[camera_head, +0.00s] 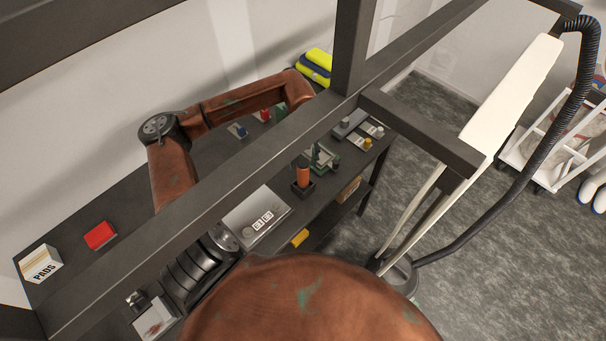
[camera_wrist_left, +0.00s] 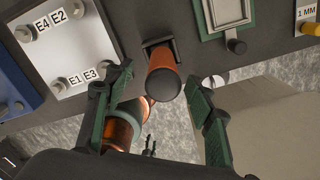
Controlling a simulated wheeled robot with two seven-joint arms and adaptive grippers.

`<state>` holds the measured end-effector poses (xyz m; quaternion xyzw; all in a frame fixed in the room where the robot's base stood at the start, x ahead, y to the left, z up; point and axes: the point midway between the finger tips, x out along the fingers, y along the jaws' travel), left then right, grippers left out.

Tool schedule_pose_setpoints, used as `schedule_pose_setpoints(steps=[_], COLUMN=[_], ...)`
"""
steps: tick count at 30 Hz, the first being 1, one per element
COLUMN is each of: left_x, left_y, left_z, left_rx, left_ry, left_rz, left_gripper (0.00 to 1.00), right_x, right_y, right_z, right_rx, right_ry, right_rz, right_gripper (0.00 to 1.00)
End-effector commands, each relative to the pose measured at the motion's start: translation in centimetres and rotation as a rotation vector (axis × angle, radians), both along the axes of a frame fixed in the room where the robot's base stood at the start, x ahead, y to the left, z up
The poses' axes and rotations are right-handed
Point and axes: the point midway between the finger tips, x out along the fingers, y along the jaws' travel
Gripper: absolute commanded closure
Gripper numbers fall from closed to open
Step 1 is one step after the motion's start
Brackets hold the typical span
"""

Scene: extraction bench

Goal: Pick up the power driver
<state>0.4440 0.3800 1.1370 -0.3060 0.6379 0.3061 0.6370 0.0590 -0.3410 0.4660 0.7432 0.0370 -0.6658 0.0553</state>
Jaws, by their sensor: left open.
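The power driver (camera_head: 303,177) is an orange cylinder with a dark end, upright in a small black holder near the bench's front edge. In the left wrist view the power driver (camera_wrist_left: 163,62) shows with its dark cap towards me. My left gripper (camera_wrist_left: 159,75) is open, its two green fingers on either side of the driver in that picture, with visible gaps; nothing is held. In the head view a dark beam hides much of the left hand. My right gripper is not clearly seen.
A white plate with labelled knobs (camera_head: 256,217) sits left of the driver, and a green-rimmed frame (camera_wrist_left: 222,16) close on its right. A dark overhead beam (camera_head: 215,201) crosses the head view. Red (camera_head: 100,235) and white PADS (camera_head: 41,264) boxes stand at left.

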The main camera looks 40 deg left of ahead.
Motion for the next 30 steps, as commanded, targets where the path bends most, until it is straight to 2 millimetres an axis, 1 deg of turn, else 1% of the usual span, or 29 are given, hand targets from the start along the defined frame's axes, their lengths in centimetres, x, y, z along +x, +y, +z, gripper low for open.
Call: schedule_pose_setpoints(steps=[2, 5, 10, 12, 15, 18, 23, 30], left_x=[0.0, 0.0, 0.2, 0.1, 0.1, 0.1, 0.1, 0.1], left_y=[-0.2, -0.3, -0.7, -0.6, -0.6, -0.5, -0.4, -0.4], left_z=[-0.8, -1.7, -4.0, -5.1, -6.1, -6.5, -6.6, -6.6], left_rx=[-0.002, -0.002, -0.003, -0.001, -0.002, 0.001, 0.001, 0.001], left_ry=[0.004, 0.003, 0.004, 0.003, 0.003, 0.001, 0.001, 0.001], left_rz=[-0.003, -0.004, -0.002, 0.000, 0.000, 0.001, 0.001, 0.001], left_gripper=[0.50, 0.50, 0.50, 0.50, 0.50, 0.50, 0.50, 0.65], right_x=[0.6, 0.4, -1.2, -1.9, -2.1, -1.9, -1.3, -0.6], right_y=[0.1, 0.1, 0.2, 0.2, 0.2, 0.2, 0.2, 0.2], right_z=[0.4, 0.7, 2.0, 2.1, 2.3, 2.3, 2.3, 2.3], right_rx=[0.001, 0.002, 0.002, 0.002, 0.001, 0.002, 0.001, 0.002], right_ry=[-0.007, -0.005, 0.013, 0.021, 0.025, 0.023, 0.016, 0.006], right_rz=[0.001, 0.000, -0.004, -0.005, -0.006, -0.005, -0.003, -0.002], right_gripper=[0.50, 0.50, 0.50, 0.50, 0.50, 0.50, 0.50, 0.50])
